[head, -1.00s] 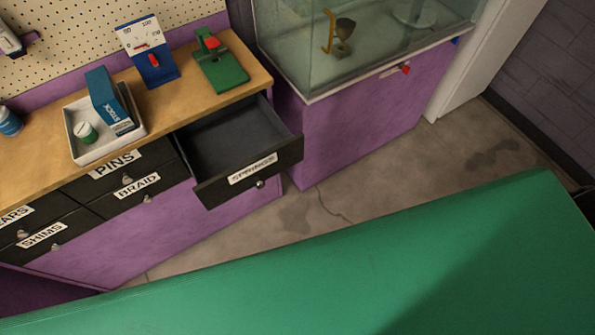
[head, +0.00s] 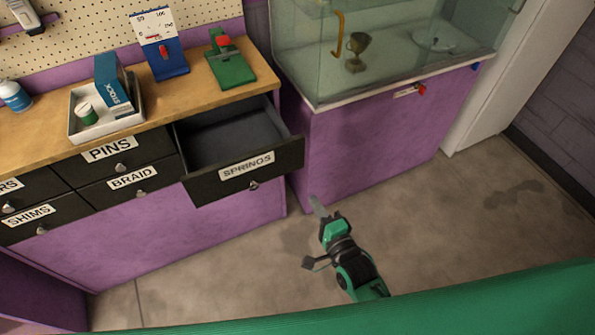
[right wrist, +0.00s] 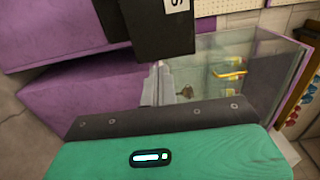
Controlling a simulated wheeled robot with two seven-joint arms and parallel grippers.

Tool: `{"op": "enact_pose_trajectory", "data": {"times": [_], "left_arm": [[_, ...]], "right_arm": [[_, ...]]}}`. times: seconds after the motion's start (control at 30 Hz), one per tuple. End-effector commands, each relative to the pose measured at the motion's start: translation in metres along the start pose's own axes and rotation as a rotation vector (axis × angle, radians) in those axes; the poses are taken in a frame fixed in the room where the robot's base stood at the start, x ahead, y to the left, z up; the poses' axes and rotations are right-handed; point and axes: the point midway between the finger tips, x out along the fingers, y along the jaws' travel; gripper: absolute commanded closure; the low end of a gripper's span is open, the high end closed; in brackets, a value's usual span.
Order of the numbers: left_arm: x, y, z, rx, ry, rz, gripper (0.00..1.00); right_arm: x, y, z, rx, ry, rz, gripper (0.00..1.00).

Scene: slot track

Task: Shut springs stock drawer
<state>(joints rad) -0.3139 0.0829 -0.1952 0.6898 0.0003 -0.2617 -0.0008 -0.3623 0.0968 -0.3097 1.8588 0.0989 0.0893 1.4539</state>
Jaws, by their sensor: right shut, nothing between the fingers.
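The springs drawer (head: 248,171) is black with a white SPRINGS label and a small knob, and it stands pulled out from the bench. Its inside looks empty. My right gripper (head: 316,203) is shut and empty, in front of and below the drawer's right end, apart from it. In the right wrist view the gripper fingers (right wrist: 158,84) show grey and together, with a dark drawer front (right wrist: 160,30) above them. My left gripper is not in view.
A glass case (head: 385,50) on a purple cabinet (head: 375,140) stands to the right. The floor (head: 230,270) in front is clear.

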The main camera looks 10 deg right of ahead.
Motion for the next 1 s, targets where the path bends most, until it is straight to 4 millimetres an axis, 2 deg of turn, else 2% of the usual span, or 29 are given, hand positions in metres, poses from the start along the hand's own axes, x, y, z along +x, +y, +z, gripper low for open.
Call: {"op": "enact_pose_trajectory", "data": {"times": [0.4, 0.6, 0.8, 1.0], "left_arm": [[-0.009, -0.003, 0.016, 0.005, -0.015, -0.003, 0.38], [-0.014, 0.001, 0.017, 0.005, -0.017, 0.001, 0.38], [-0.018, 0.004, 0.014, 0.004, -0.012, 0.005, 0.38], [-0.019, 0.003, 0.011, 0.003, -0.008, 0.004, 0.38]], "right_arm": [[0.073, -0.002, 0.0, -0.003, 0.0, 0.001, 1.0], [0.106, -0.002, 0.0, -0.004, 0.0, 0.002, 1.0], [0.126, 0.0, 0.0, -0.003, 0.0, 0.003, 1.0], [0.132, 0.001, 0.0, -0.003, 0.0, 0.003, 1.0]]}}
